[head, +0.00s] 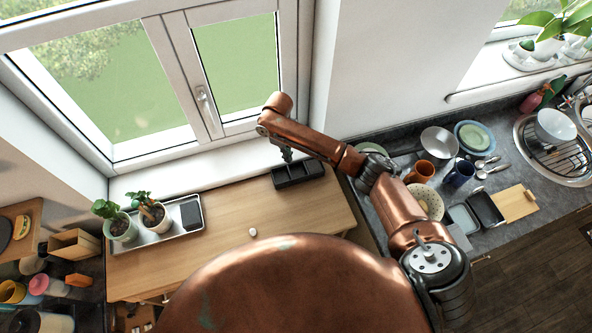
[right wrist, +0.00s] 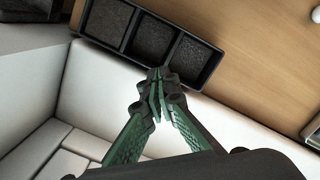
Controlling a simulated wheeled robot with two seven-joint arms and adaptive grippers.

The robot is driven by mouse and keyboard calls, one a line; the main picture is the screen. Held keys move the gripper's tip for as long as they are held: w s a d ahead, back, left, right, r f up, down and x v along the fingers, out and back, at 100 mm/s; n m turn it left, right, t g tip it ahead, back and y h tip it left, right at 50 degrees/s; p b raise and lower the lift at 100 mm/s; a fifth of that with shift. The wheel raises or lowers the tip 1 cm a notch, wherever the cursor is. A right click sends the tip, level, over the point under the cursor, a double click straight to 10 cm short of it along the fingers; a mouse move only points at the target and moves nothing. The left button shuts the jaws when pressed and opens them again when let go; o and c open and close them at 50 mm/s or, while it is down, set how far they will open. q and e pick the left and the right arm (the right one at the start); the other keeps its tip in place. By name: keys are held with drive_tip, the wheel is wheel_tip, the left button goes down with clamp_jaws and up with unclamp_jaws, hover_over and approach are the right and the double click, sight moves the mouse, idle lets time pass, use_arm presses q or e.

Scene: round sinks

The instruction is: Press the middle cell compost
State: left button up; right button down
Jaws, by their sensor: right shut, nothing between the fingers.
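A black tray (head: 300,183) with three cells of dark compost sits on the wooden tabletop by the window. In the right wrist view the tray (right wrist: 130,58) crosses the top, and its middle cell compost (right wrist: 149,42) is flat and dark between the other two cells. My right gripper (head: 287,157) is over the window side of the tray. In the right wrist view its green fingers (right wrist: 156,76) are shut and empty, with the tips overlapping the tray's rim near the middle cell. I cannot tell whether they touch. My left gripper is out of view.
A metal tray (head: 152,243) with two potted plants stands left on the wooden tabletop (head: 228,222). A small white object (head: 252,232) lies at mid-table. The window sill (head: 190,176) borders the back. Dishes crowd the counter at right.

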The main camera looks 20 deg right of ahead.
drive_tip(key=shift+s+d+r, duration=0.1)
drive_tip(key=shift+d+r, duration=0.2)
drive_tip(key=shift+r, duration=0.25)
drive_tip(key=shift+s+d+r, duration=0.1)
drive_tip(key=shift+d+r, duration=0.15)
drive_tip(key=shift+r, duration=0.25)
drive_tip(key=shift+a, duration=0.1)
